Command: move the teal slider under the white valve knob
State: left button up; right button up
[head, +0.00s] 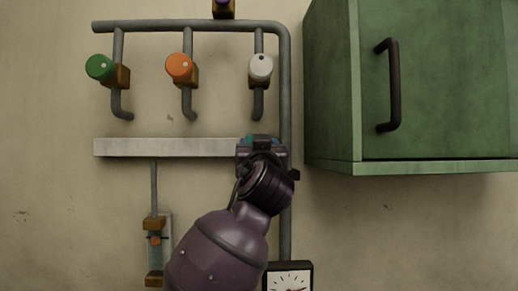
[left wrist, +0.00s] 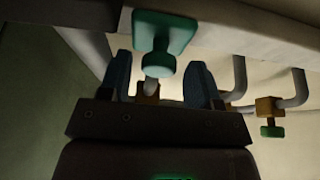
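The teal slider (left wrist: 163,30) sits on the pale rail (head: 165,147), near its right end, with a round teal handle (left wrist: 157,65) sticking out. In the head view my left gripper (head: 261,142) covers most of the slider. In the left wrist view my left gripper (left wrist: 159,82) is open, its blue fingers on either side of the handle with gaps showing. The white valve knob (head: 260,67) is above the rail's right end, roughly straight above my gripper. My right gripper is not in view.
An orange knob (head: 179,67) and a green knob (head: 100,67) are further left on the grey pipes. A green cabinet (head: 345,85) with a dark handle stands close on the right. A gauge (head: 289,276) is below. The rail left of my gripper is clear.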

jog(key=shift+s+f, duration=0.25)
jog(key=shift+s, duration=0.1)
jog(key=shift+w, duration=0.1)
